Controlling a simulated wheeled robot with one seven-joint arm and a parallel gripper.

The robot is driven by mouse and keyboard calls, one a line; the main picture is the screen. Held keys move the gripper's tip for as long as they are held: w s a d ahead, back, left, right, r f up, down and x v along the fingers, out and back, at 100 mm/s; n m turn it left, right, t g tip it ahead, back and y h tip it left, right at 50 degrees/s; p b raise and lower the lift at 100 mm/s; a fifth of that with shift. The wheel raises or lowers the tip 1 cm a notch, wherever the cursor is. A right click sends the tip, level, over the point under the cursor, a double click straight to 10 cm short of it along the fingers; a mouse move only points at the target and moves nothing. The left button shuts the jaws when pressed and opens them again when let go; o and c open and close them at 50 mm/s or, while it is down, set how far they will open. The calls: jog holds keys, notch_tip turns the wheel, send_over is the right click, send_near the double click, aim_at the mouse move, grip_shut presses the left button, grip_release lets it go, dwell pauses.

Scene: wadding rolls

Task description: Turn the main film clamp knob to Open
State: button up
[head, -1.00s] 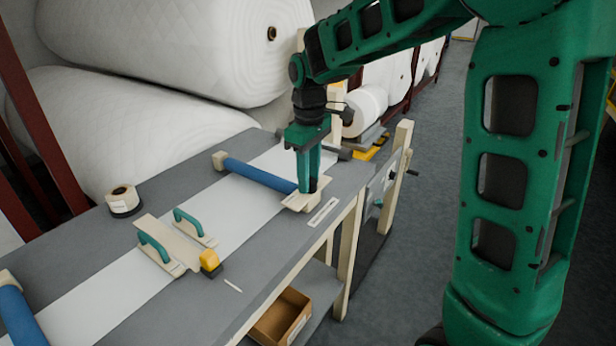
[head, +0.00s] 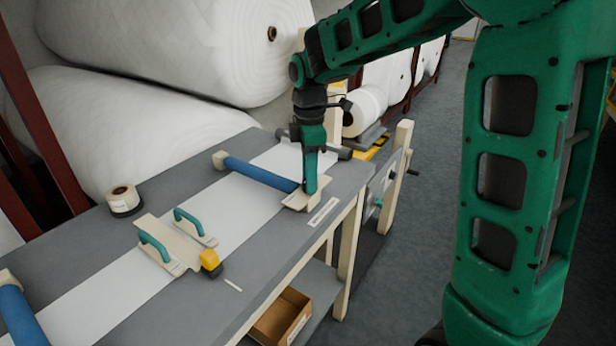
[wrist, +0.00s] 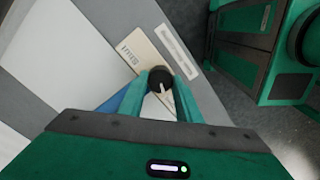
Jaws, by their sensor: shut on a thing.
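The film clamp knob (wrist: 160,76) is round and black with a pale pointer line, seen from above in the wrist view. The plate also shows in the head view (head: 296,202) at the near end of a blue roller (head: 258,173). My gripper (head: 310,188) points down over the plate, its two green fingers shut on the knob's sides. In the head view the fingers hide the knob.
A white label strip (head: 323,211) lies beside the plate. White film (head: 130,262) runs along the grey table. Two teal-handled blocks (head: 155,248), a yellow-and-black item (head: 210,262) and a tape roll (head: 124,200) are farther left. Large white rolls (head: 150,130) stand behind.

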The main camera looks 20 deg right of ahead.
jog(key=shift+w+d+r, duration=0.15)
jog(key=shift+w+d, duration=0.1)
jog(key=shift+w, duration=0.05)
jog(key=o, duration=1.1)
jog(key=shift+c, duration=0.2)
jog(key=shift+s+a, duration=0.1)
notch_tip(320, 180, up, 11)
jog(key=shift+f, duration=0.2)
